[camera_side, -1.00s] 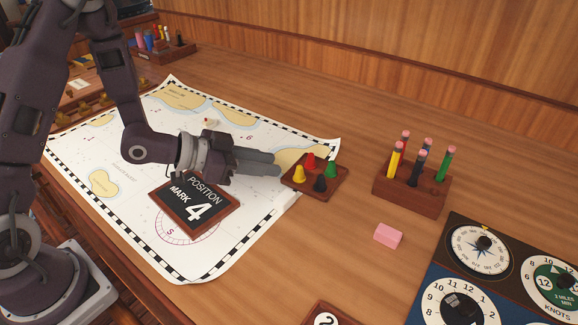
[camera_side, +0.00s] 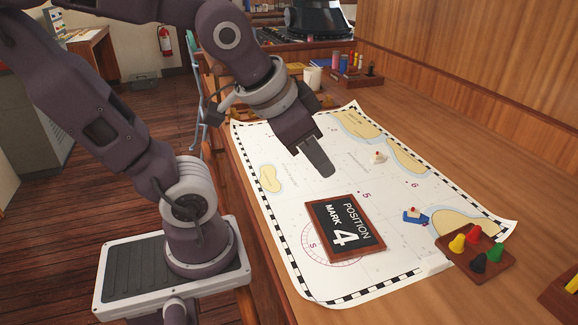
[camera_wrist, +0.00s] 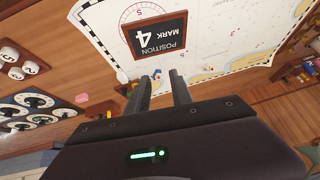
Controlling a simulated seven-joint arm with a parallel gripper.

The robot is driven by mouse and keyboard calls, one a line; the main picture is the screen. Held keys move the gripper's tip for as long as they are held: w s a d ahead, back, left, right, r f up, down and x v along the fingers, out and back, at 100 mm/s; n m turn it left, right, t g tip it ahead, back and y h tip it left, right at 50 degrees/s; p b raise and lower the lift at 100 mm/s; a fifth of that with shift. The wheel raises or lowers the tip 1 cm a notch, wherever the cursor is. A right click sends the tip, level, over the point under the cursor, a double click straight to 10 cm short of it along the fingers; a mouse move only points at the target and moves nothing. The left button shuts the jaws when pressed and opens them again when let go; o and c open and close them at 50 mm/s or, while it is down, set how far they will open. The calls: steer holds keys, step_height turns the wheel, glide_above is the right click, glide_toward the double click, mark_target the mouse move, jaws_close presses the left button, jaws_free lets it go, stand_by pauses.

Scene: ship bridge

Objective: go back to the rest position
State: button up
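My gripper (camera_side: 325,172) is raised above the chart (camera_side: 290,180), pointing down at a slant, clear of everything. In the wrist view its two fingers (camera_wrist: 160,76) are apart with nothing held between them. A framed board reading "POSITION MARK 4" (camera_side: 345,232) lies on the chart; it also shows in the wrist view (camera_wrist: 155,33). A small white piece with a red top (camera_side: 378,157) is on the chart farther back.
A wooden tray of coloured pegs (camera_side: 492,268) stands at the chart's right corner. A white mug (camera_side: 312,77) is behind the chart. In the wrist view, a dial panel (camera_wrist: 10,113) and pink block (camera_wrist: 82,98) are on the left. The air around my gripper is free.

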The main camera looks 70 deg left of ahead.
steer(key=s+d+g+h, duration=0.1)
steer(key=s+d, duration=0.1)
steer(key=s, duration=0.3)
steer(key=shift+s+d+r, duration=0.2)
steer(key=shift+s+r, duration=0.05)
steer(key=shift+s, duration=0.15)
stand_by(0.7)
